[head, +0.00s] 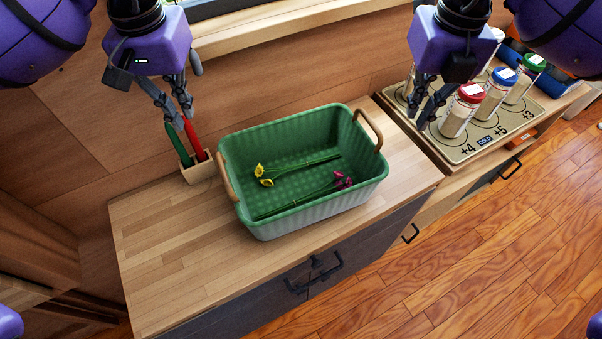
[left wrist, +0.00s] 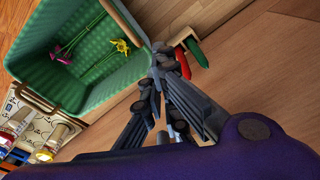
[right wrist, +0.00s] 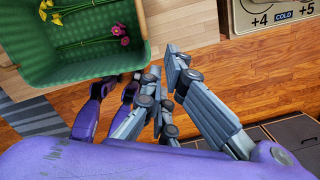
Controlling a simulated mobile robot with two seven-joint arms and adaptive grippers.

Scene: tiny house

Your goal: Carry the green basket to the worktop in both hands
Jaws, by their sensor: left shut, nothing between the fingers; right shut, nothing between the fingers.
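The green basket (head: 305,207) stands upright on the wooden worktop (head: 160,268), with a tan handle at each end. Yellow flowers (head: 262,174) and pink flowers (head: 343,181) with green stems lie inside it. My left gripper (head: 181,119) is shut and empty, up and left of the basket, apart from its left handle (head: 228,177). My right gripper (head: 418,118) is shut and empty, to the right of the basket, apart from its right handle (head: 369,130). The basket also shows in the left wrist view (left wrist: 105,80) and the right wrist view (right wrist: 75,68).
A small wooden holder (head: 201,171) with a red and a green item stands behind the basket's left end. A marked tray (head: 480,143) with several capped jars lies at the right. The worktop left of the basket is clear. Drawers with dark handles are below.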

